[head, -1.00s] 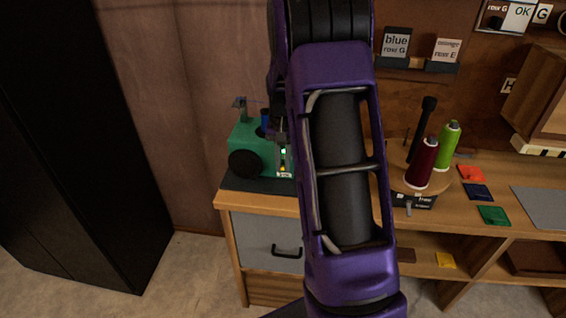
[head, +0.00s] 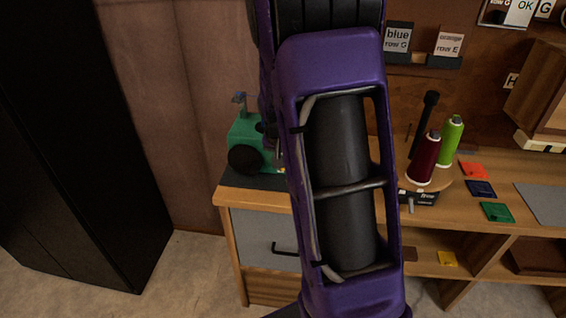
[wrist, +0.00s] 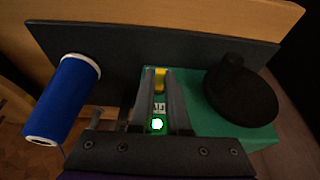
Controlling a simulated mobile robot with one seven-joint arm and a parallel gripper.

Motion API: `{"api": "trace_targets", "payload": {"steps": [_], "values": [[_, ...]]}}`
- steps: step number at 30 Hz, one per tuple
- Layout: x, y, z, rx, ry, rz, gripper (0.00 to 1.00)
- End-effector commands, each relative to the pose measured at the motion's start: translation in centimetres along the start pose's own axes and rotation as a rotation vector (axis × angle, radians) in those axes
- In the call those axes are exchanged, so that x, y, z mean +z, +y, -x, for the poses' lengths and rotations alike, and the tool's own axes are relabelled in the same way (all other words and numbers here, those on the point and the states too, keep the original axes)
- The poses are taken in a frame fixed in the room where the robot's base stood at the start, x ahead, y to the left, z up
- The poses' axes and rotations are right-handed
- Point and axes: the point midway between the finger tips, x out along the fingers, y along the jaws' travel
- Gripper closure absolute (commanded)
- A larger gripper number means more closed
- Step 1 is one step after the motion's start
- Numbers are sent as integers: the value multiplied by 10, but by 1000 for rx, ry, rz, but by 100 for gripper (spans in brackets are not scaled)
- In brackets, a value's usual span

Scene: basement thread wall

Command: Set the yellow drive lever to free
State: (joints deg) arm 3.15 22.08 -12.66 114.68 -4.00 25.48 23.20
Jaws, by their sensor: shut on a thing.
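The green machine (head: 242,131) stands on a dark mat at the left end of the bench. It also shows in the wrist view (wrist: 212,128), with a black wheel (wrist: 240,94) on its right. The yellow drive lever (wrist: 160,76) shows between the fingertips of my gripper (wrist: 159,78), which is shut on it. Below it, between the fingers, are a small white label (wrist: 159,106), too small to read, and a lit green lamp (wrist: 157,124).
A blue spool (wrist: 62,98) stands close left of my gripper. Right of my arm, dark red (head: 423,160) and green (head: 450,140) spools stand on a round wooden stand. Coloured squares (head: 480,188) lie beyond. A tall black cabinet (head: 70,150) is at left.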

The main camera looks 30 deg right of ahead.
Motion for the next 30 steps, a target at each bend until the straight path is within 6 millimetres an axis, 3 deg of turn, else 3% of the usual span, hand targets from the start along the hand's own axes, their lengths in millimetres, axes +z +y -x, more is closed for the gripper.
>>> {"api": "trace_targets", "payload": {"steps": [30], "values": [[12, -1, -15, 1, 481, 2, 100]]}}
